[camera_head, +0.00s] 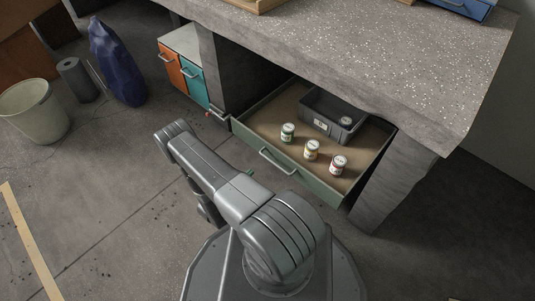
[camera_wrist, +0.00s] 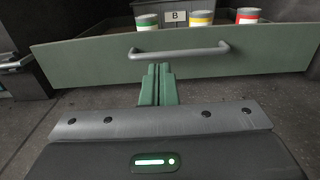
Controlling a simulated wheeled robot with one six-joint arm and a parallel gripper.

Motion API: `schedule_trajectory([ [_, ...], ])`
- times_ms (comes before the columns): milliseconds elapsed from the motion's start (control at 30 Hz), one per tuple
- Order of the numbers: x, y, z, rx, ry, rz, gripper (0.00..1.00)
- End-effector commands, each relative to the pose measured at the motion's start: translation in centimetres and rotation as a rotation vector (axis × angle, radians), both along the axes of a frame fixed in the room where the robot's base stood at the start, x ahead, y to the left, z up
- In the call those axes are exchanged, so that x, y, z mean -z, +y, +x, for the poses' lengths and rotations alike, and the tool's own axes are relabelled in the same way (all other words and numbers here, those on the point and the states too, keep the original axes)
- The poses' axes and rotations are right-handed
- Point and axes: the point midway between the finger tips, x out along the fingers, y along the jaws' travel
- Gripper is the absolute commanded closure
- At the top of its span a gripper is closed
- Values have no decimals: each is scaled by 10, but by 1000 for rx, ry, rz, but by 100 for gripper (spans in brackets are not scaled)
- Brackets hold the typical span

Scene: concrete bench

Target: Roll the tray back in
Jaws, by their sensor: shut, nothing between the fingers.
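The tray is a green drawer (camera_head: 290,177) pulled out from under the concrete bench. Its front panel (camera_wrist: 250,65) and silver bar handle (camera_wrist: 180,51) fill the upper part of the wrist view. In the tray are three cans: one with a green label (camera_head: 288,132), one yellow (camera_head: 311,150) and one red (camera_head: 338,165). A dark grey bin (camera_head: 333,117) marked B stands behind them with a can inside. My gripper (camera_wrist: 158,72) is shut and empty, its green fingertips pointing at the panel just below the handle. Whether they touch the panel cannot be told.
The concrete bench (camera_head: 400,70) overhangs the tray, with a thick leg (camera_head: 392,195) at its right. An orange and teal cabinet (camera_head: 188,72) stands at left. A pale bucket (camera_head: 35,108), grey roll (camera_head: 77,80) and blue bag (camera_head: 116,62) are further left. The floor in front is clear.

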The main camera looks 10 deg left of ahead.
Motion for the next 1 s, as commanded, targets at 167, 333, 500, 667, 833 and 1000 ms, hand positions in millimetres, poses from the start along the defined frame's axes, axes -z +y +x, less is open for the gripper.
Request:
schedule_trajectory([
  [167, 1, -9, 12, 5, -1, 1, 100],
  [333, 2, -23, 29, 6, -1, 1, 100],
  [500, 2, -36, 48, 6, 0, 1, 100],
  [667, 2, -50, 67, 5, 0, 3, 100],
  [833, 2, -64, 87, 5, 0, 2, 100],
  [1000, 2, -75, 102, 3, 0, 2, 100],
])
